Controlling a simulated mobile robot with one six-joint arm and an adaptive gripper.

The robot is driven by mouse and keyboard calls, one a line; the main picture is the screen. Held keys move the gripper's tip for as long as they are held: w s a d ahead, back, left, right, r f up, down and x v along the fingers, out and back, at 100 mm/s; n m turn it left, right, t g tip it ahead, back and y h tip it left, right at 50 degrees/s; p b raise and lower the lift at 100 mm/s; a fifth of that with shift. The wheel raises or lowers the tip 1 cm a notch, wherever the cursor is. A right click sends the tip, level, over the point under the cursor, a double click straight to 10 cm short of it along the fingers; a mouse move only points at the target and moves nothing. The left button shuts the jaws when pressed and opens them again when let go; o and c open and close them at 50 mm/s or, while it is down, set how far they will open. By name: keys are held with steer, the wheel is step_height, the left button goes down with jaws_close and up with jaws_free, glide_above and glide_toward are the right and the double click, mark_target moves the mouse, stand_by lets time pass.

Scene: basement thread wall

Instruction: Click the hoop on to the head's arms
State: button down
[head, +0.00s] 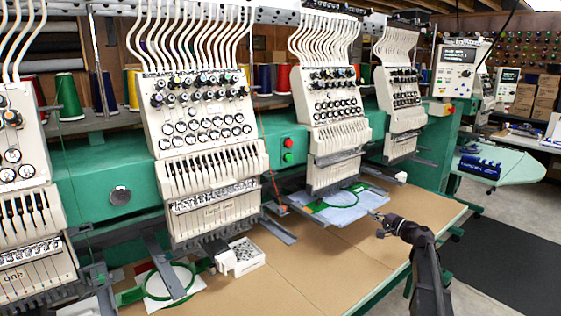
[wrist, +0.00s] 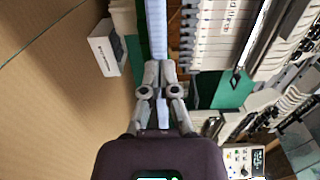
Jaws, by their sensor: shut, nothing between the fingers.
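A green hoop (head: 314,206) with light blue cloth (head: 345,208) lies flat at the tan table, below and in front of the third machine head (head: 331,110). Dark grey arms (head: 385,177) stick out low around that head; I cannot tell whether the hoop touches them. My gripper (head: 375,214) is at the cloth's right edge in the head view. In the wrist view my gripper (wrist: 160,66) is shut and empty, with a pale blue strip of cloth (wrist: 160,25) beyond and below its fingers. The hoop's near side is partly hidden by the fingers there.
A small white box (head: 401,177) stands right of the hoop, also in the wrist view (wrist: 104,48). The tan table (head: 290,280) is clear in front.

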steer(key=shift+x, duration=1.25)
steer(key=shift+s, duration=0.1)
steer(key=v, duration=0.6)
steer(key=shift+s+d, duration=0.25)
steer(key=shift+d, duration=0.1)
